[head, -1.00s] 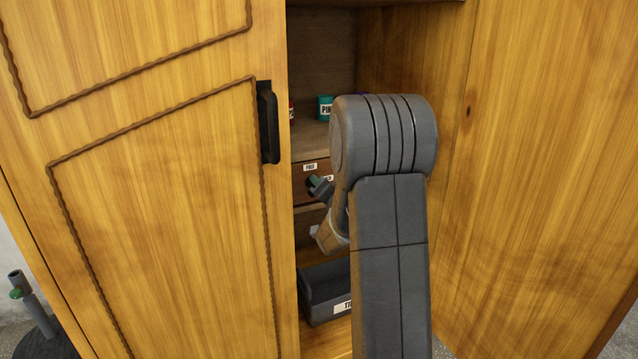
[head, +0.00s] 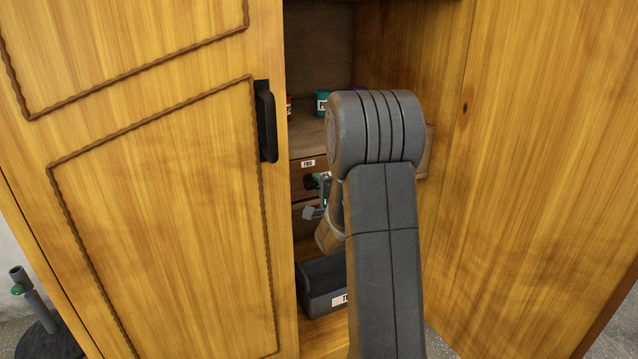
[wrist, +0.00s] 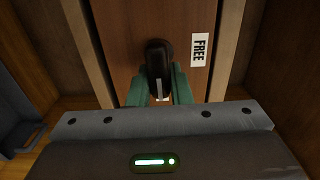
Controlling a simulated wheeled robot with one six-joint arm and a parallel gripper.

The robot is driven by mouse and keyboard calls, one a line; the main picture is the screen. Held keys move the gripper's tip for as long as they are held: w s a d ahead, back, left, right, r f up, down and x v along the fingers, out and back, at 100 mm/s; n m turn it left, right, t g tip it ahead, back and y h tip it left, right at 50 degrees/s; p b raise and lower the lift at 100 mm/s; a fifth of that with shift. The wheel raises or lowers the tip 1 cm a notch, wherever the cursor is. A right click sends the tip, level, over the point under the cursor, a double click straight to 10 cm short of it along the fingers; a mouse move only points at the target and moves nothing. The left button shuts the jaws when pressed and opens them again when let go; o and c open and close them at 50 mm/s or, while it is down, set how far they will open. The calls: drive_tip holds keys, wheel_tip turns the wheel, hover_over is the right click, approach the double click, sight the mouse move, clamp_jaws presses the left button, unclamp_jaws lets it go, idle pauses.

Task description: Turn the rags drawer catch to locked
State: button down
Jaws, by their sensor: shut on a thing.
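The catch (wrist: 159,60) is a dark, long knob on the brown drawer front (wrist: 125,45). In the wrist view, the green fingers of my gripper (wrist: 159,92) are shut on it from both sides. A pale mark shows at its lower end. A white FREE label (wrist: 199,50) sits to the right of the knob, with its text turned sideways. In the head view, my gripper (head: 322,188) is at the drawer front (head: 300,180), below the FREE label (head: 308,163). No locked label is readable, and my arm hides part of the drawer.
The drawer is inside a wooden cabinet. A closed door (head: 160,190) with a black handle (head: 266,122) stands at left, a wood panel (head: 540,150) at right. A teal can (head: 322,102) stands on the shelf above. A dark bin (head: 322,285) sits below.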

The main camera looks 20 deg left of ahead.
drive_tip(key=shift+m, duration=0.3)
drive_tip(key=c, duration=1.3)
unclamp_jaws()
drive_tip(key=p+v, duration=0.1)
drive_tip(key=v, duration=1.3)
drive_tip(key=shift+a, duration=0.1)
drive_tip(key=b+x, duration=0.1)
drive_tip(key=x, duration=1.2)
drive_tip(key=shift+w+a, duration=0.3)
